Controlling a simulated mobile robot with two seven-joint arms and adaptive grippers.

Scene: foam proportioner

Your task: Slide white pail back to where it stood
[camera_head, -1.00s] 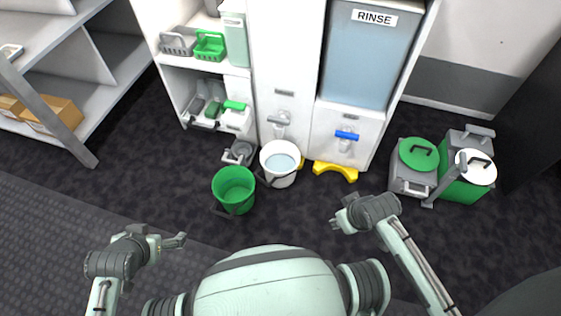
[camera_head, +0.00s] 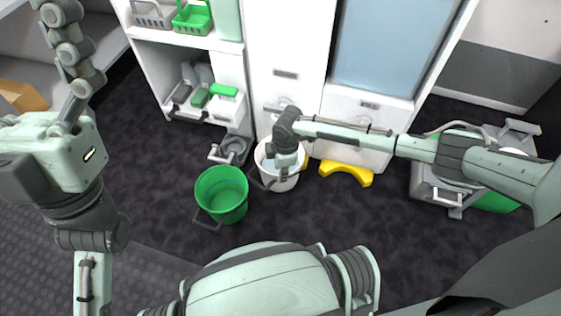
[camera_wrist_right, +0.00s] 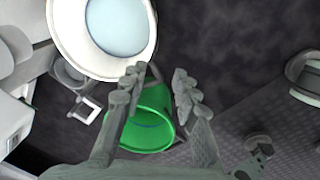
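The white pail (camera_head: 284,185) stands upright on the floor in front of the cabinet. In the right wrist view its rim (camera_wrist_right: 65,45) and pale blue liquid (camera_wrist_right: 115,25) show at upper left. My right gripper (camera_head: 284,172) reaches over the pail and hides part of its opening. In the right wrist view its fingers (camera_wrist_right: 156,78) are apart with nothing between them; the left one overlaps the pail's rim. I cannot tell if it touches. My left gripper (camera_head: 70,85) is raised at the left, far from the pail; only part of its fingers shows.
A green bucket (camera_head: 222,193) stands just left of the white pail. A grey fitting (camera_head: 233,150) lies behind it. A yellow curved piece (camera_head: 345,172) is on the floor to the right. Lidded containers (camera_head: 440,190) stand farther right, partly behind my right arm. Floor in front is clear.

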